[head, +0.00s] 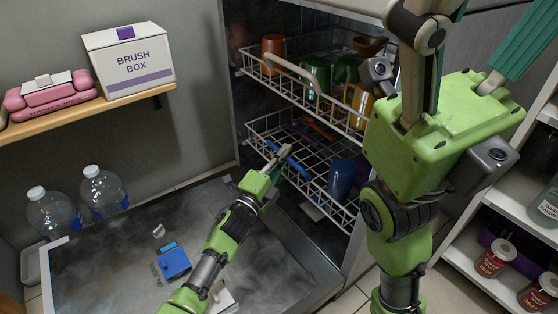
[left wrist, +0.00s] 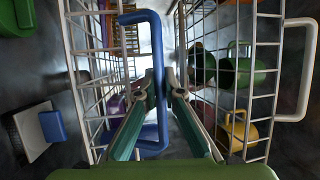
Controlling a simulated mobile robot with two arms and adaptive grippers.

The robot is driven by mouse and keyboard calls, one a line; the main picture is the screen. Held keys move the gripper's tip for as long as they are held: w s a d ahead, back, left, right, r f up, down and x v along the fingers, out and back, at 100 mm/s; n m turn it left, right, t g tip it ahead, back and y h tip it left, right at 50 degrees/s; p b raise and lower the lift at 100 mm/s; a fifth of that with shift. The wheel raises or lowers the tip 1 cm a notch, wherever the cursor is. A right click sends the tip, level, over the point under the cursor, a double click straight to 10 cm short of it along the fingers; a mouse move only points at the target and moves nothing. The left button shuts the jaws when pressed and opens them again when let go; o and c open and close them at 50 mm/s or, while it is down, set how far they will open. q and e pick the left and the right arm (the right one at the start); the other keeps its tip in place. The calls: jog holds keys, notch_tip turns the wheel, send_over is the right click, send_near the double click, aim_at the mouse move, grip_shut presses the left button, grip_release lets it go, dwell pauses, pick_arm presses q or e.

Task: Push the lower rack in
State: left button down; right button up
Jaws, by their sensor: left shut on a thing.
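The lower rack (head: 318,172) is a white wire basket in the open dishwasher, partly pulled out over the lowered door. My left gripper (head: 287,151) is at this handle. In the left wrist view the fingers (left wrist: 160,88) close around the handle's bar. My right gripper is not seen.
The upper rack (head: 285,85), with a beige handle (head: 322,72) and mugs, is also out, just above. The open door (head: 110,262) lies below my left arm, with a blue dispenser lid (head: 174,262). Bottles (head: 104,192) stand left. Shelves (head: 470,250) are at right.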

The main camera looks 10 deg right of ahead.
pick_arm(q)
jog(key=shift+w+d, duration=0.1)
jog(key=shift+d, duration=0.05)
jog(key=shift+r, duration=0.1)
jog(key=c, duration=2.3)
grip_release()
jog(key=shift+d, duration=0.1)
jog(key=shift+c, duration=0.2)
jog(key=shift+o, duration=1)
jog(key=shift+w+d, duration=0.1)
jog(key=shift+d, duration=0.05)
jog(key=shift+s+a+f, duration=0.2)
jog(key=shift+s+a, duration=0.1)
jog(key=shift+a, duration=0.05)
jog(key=v, duration=1.1)
